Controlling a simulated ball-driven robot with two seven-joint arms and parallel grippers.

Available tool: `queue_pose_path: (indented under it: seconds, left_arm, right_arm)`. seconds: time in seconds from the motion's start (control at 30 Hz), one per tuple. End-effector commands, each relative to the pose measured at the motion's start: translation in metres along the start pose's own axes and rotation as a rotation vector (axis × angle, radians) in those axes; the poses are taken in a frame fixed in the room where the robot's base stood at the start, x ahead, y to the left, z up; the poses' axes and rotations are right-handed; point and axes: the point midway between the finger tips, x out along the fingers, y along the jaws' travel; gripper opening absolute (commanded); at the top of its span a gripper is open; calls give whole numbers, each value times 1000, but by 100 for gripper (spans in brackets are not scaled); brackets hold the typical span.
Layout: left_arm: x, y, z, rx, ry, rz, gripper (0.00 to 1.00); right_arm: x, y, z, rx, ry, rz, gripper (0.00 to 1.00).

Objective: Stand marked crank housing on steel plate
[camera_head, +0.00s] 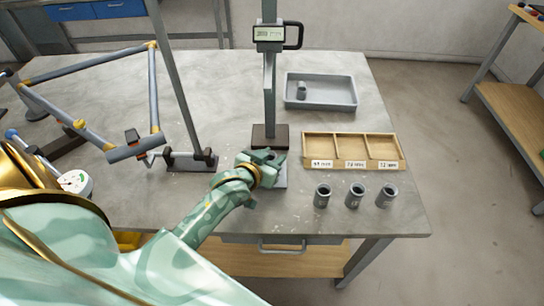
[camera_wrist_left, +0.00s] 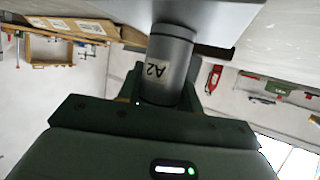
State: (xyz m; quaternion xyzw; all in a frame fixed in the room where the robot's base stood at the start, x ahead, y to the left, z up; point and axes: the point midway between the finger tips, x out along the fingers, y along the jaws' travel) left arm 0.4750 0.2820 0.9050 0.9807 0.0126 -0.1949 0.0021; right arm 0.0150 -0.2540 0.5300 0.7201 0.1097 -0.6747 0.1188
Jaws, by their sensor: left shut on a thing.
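My left gripper (camera_head: 266,160) is at the foot of the gauge stand, over the steel plate (camera_head: 281,182), which it partly covers. In the left wrist view the gripper (camera_wrist_left: 162,95) is shut on a grey cylindrical crank housing (camera_wrist_left: 167,50) marked A2. The plate (camera_wrist_left: 215,12) shows there right beside the housing's far end; I cannot tell whether they touch. In the head view the held housing is hard to make out behind the jaws. My right gripper is not in view.
Three grey housings (camera_head: 355,195) stand in a row near the front right. Behind them is a wooden tray (camera_head: 404,165) with three labelled compartments. A grey bin (camera_head: 345,103) holds one small grey part. The gauge column (camera_head: 269,95) rises behind the gripper; a tubular frame (camera_head: 90,65) stands left.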

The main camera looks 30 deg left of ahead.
Motion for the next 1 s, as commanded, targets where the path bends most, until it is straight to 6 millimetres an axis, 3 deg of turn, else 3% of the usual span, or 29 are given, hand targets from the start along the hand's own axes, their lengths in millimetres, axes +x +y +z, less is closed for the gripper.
queue_pose_path:
  seconds: [0.03, 0.07, 0.1, 0.13, 0.47, 0.57, 0.8, 1.0]
  left_arm:
    - [1, 0, 2, 0, 0, 0, 6]
    - [1, 0, 2, 0, 0, 0, 41]
    - [1, 0, 1, 0, 0, 0, 52]
    - [0, 0, 1, 0, 0, 0, 57]
    - [-1, 0, -2, 0, 0, 0, 57]
    - [-15, 0, -2, 0, -2, 0, 57]
    - [-72, 0, -3, 1, -2, 0, 57]
    - [-108, 0, -2, 0, -1, -1, 57]
  right_arm:
    - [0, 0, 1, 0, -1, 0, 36]
    - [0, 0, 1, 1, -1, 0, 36]
    - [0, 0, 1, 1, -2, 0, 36]
    - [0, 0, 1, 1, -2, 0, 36]
    - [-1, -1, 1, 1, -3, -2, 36]
    - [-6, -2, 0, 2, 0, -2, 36]
    - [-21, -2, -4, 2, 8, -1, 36]
    - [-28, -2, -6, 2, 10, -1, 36]
